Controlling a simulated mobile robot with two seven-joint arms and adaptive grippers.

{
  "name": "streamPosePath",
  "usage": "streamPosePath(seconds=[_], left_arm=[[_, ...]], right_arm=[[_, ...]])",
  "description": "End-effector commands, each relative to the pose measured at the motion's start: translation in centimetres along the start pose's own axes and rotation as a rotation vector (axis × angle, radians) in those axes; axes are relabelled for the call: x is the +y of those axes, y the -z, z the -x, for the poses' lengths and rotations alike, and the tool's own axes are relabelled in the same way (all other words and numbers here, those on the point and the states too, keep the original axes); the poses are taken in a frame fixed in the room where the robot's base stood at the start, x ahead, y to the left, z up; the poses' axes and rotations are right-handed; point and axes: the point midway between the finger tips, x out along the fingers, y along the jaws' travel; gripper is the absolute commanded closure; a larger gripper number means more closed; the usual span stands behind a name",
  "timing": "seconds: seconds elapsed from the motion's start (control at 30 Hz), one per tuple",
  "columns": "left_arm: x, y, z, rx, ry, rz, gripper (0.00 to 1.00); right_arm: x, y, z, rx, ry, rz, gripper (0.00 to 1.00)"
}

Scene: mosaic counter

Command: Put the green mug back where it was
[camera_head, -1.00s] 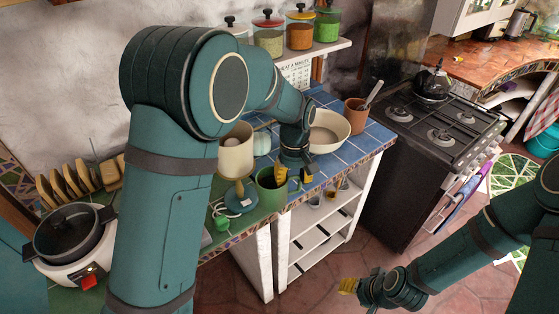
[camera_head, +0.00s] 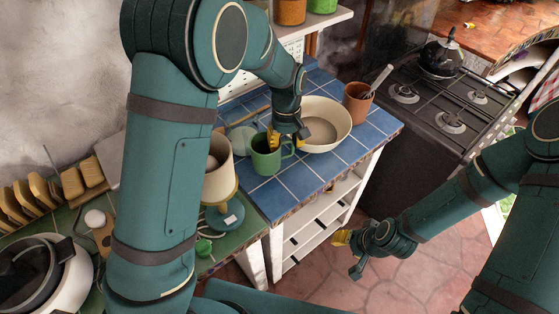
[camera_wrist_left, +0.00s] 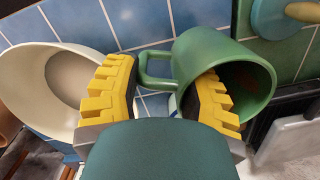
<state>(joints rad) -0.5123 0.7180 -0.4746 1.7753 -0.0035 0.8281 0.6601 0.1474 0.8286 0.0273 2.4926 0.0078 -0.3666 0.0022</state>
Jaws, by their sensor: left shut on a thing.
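The green mug (camera_head: 264,160) is at the blue-tiled counter, left of a cream bowl (camera_head: 322,124). My left gripper (camera_head: 286,139) is shut on the mug at its handle side. In the left wrist view the mug (camera_wrist_left: 212,55) appears tilted, with its handle between the yellow fingers (camera_wrist_left: 158,98). One finger overlaps the mug's rim; the other is near the bowl (camera_wrist_left: 68,80). Whether the mug's base touches the tiles is hard to tell. My right gripper (camera_head: 350,254) is empty over the floor, its fingers apart.
A cream-shaded lamp (camera_head: 219,180) stands left of the mug on the green tiles. A terracotta pot (camera_head: 357,104) with utensils stands right of the bowl. The stove (camera_head: 440,110) is further right. Blue tiles (camera_head: 300,180) in front of the bowl are clear.

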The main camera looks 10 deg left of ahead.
Motion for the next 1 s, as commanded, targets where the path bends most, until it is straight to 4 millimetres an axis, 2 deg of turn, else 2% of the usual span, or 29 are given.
streamPosePath(seconds=[0.03,0.1,0.33,0.53,0.97,1.0], left_arm=[[0.0,0.1,-1.1,-0.001,0.003,0.000,1.00],[-0.1,0.2,-2.0,-0.001,0.002,0.000,1.00],[0.0,0.3,-3.6,0.000,0.000,0.001,1.00],[0.0,0.5,-6.3,-0.001,0.002,0.001,1.00],[0.1,0.6,-7.0,0.001,-0.001,0.000,1.00],[0.1,0.6,-6.9,0.001,-0.001,0.000,0.40]], right_arm=[[0.0,0.0,-0.1,0.000,0.000,0.000,0.53],[0.1,0.0,-0.2,0.000,0.000,0.000,0.53],[0.1,0.0,-0.2,0.000,-0.001,0.000,0.53],[0.1,0.0,-0.4,0.000,-0.001,0.000,0.53],[0.2,-0.1,-0.7,0.000,-0.001,0.000,0.53],[0.2,-0.1,-0.6,0.000,-0.001,0.000,0.53]])
